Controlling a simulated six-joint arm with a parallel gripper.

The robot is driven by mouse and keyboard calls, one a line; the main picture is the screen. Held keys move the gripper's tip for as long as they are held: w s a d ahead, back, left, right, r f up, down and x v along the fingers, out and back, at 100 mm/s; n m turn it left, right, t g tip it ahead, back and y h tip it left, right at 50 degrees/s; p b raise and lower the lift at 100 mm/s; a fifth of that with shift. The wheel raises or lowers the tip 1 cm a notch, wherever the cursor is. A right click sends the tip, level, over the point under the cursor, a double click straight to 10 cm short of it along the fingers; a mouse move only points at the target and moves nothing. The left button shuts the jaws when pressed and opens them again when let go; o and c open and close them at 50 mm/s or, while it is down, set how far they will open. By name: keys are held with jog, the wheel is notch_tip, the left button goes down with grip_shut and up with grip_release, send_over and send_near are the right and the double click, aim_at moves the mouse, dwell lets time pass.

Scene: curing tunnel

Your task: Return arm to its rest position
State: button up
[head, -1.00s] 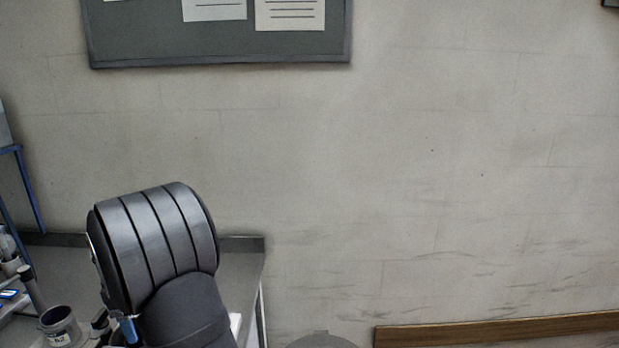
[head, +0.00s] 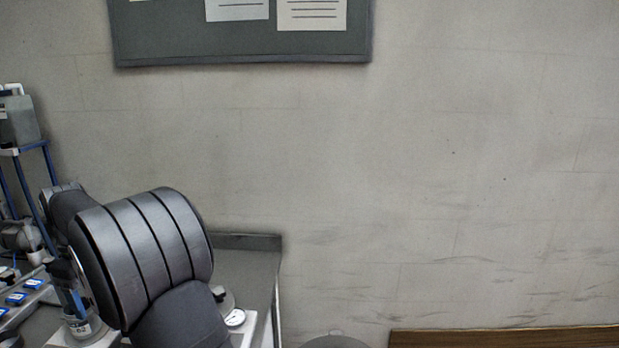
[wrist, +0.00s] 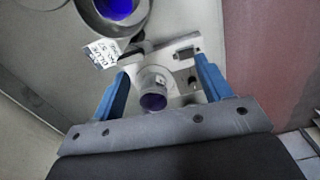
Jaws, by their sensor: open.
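My gripper (wrist: 163,68) shows in the wrist view with its two blue fingers spread apart. A small pale cylinder (wrist: 150,80) with a blue end lies in line with the gap between them. I cannot tell how far beyond the fingers it is, but no finger appears to touch it. In the head view my arm's thick grey links fill the lower left and hide part of the bench. The gripper itself is not clearly made out there.
The grey bench (head: 245,268) runs along the wall, with a round dial (head: 235,318) near its right end. Several blue pieces (head: 17,298) lie at left. In the wrist view a larger round container (wrist: 88,22) with a blue inside is close by. Right of the bench, the wall is bare.

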jog(key=s+d+f, duration=0.1)
jog(key=s+f, duration=0.7)
jog(key=f, duration=0.1)
jog(key=shift+s+f, duration=0.15)
jog(key=o, duration=0.6)
jog(key=shift+o, duration=0.2)
jog(key=w+d+r+n, duration=0.1)
jog(key=w+d+r, duration=0.75)
jog(key=w, duration=0.25)
jog(key=w+d+r, duration=0.8)
jog(key=w+d, duration=0.1)
jog(key=w, duration=0.1)
notch_tip(320, 180, down, 10)
jog(key=shift+w, duration=0.2)
